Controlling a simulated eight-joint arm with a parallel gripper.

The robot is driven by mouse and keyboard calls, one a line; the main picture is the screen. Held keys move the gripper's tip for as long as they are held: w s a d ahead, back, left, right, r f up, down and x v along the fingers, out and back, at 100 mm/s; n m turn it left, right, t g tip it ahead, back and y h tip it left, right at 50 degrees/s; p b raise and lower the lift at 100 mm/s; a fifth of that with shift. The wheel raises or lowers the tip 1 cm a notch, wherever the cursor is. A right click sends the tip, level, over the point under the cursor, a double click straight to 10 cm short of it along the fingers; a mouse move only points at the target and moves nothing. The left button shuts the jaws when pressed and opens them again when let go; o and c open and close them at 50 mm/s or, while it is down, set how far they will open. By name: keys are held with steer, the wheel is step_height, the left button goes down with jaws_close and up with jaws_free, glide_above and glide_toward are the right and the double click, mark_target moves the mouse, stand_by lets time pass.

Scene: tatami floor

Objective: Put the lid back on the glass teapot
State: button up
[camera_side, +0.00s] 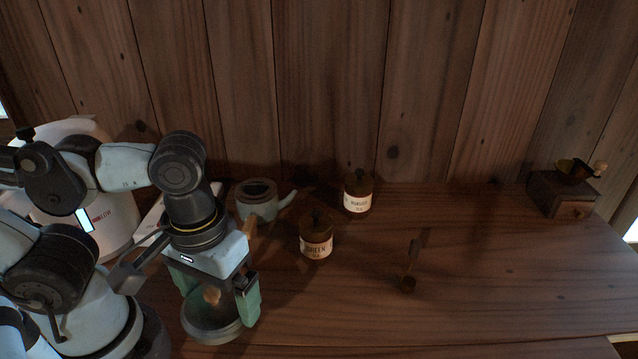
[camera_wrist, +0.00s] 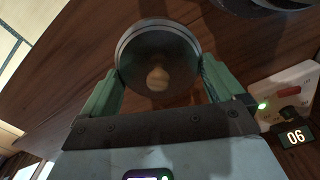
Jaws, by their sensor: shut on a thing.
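The lid (camera_side: 205,325) is a dark see-through disc with a grey rim and a wooden knob. My gripper (camera_side: 218,300) is shut on it, with a green finger at each side of the rim. In the wrist view the lid (camera_wrist: 160,48) fills the space between the fingers of my gripper (camera_wrist: 160,85), knob in the middle. I cannot tell how high it is above the wood. The teapot (camera_side: 262,208), grey-green with a spout to the right and a wooden handle, stands behind and right of my gripper. Its top is open and the lid is apart from it.
A brown jar labelled GREEN (camera_side: 316,246) stands right of the teapot, a second labelled jar (camera_side: 357,204) behind it. A small scoop (camera_side: 409,270) lies farther right. A wooden drawer box (camera_side: 562,196) is at the far right. The front right wood is clear.

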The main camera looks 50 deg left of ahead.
steer(key=shift+s+d+r, duration=0.25)
steer(key=shift+d+r, duration=0.05)
steer(key=shift+d, duration=0.1)
steer(key=shift+w+r, duration=0.25)
steer(key=w+a+r+n, duration=0.2)
steer(key=w+a+n, duration=0.15)
steer(key=w, duration=0.35)
steer(key=w+a+r+n, duration=0.2)
steer(key=w+a+n, duration=0.1)
steer(key=w+a, duration=0.3)
steer(key=w+a+n, duration=0.1)
steer(key=w+a, duration=0.2)
steer(key=a, duration=0.2)
steer(key=w+a+n, duration=0.2)
steer(key=w+a, duration=0.1)
steer(key=a, duration=0.2)
steer(key=w+a+f+n, duration=0.1)
steer(key=w+a+n, duration=0.1)
steer(key=a, duration=0.3)
steer(key=shift+w+a+f+n, duration=0.1)
steer(key=shift+w+n, duration=0.15)
steer(key=shift+w, duration=0.3)
steer(key=shift+a+f, duration=0.2)
steer(key=shift+a, duration=0.25)
steer(key=shift+f, duration=3.05)
steer(key=shift+f, duration=0.2)
